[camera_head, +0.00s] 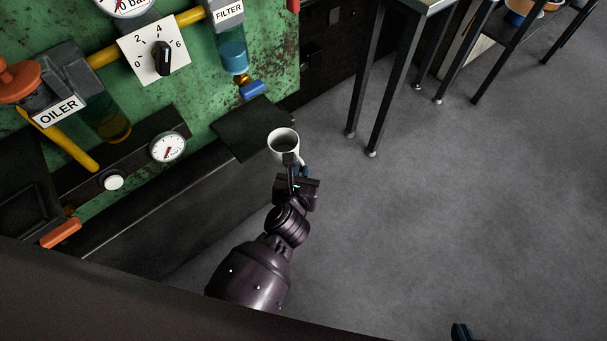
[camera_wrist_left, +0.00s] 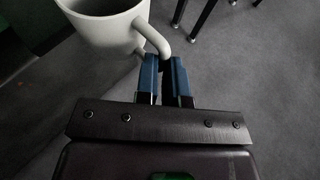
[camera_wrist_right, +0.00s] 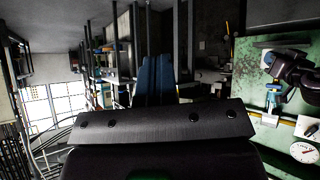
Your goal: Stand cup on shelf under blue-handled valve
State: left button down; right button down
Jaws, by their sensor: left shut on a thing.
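A white cup (camera_head: 274,155) hangs upright, mouth up, at my left gripper (camera_head: 297,172). The gripper is shut on the cup's handle, which shows in the left wrist view (camera_wrist_left: 153,38); the cup body (camera_wrist_left: 100,32) is left of the fingers (camera_wrist_left: 164,72). The blue-handled valve (camera_head: 252,90) sits below the filter on the green panel. Under it a dark flat shelf (camera_head: 242,128) juts out. In the head view the cup overlaps the shelf's front right corner; I cannot tell whether they touch. My right gripper (camera_wrist_right: 157,78) is shut and empty, away from the panel.
The panel carries an oiler (camera_head: 60,108), a dial knob (camera_head: 162,58) and a gauge (camera_head: 168,148). An orange handle (camera_head: 60,233) is at lower left. Metal-legged tables (camera_head: 385,85) stand at the back.

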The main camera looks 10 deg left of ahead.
aim_at(274, 155)
pick_arm(q)
jog(key=shift+w+a+f+p, duration=0.1)
jog(key=shift+w+a+p, duration=0.25)
jog(key=shift+w+a, duration=0.8)
jog(key=shift+w+a+f+p, duration=0.1)
jog(key=shift+w+a+p, duration=0.25)
jog(key=shift+w+a, duration=0.7)
jog(key=shift+w+a+p, duration=0.15)
jog(key=shift+w+a, duration=0.25)
jog(key=shift+a, duration=0.4)
jog(key=shift+w+a+p, duration=0.15)
jog(key=shift+w+a, duration=0.2)
jog(key=shift+a, duration=0.4)
jog(key=shift+w+a+f+p, duration=0.15)
jog(key=shift+w+a, duration=0.65)
jog(key=shift+a, duration=0.25)
jog(key=shift+w+a+f+p, duration=0.1)
jog(key=shift+w+a+p, duration=0.05)
jog(key=shift+w+a, duration=0.75)
pick_arm(e)
jog(key=shift+s+d+r+m, duration=0.15)
jog(key=shift+s+r+m, duration=0.15)
jog(key=shift+r, duration=0.25)
pick_arm(q)
jog(key=shift+s+a, duration=0.1)
jog(key=shift+s, duration=0.05)
pick_arm(e)
jog(key=shift+w, duration=0.1)
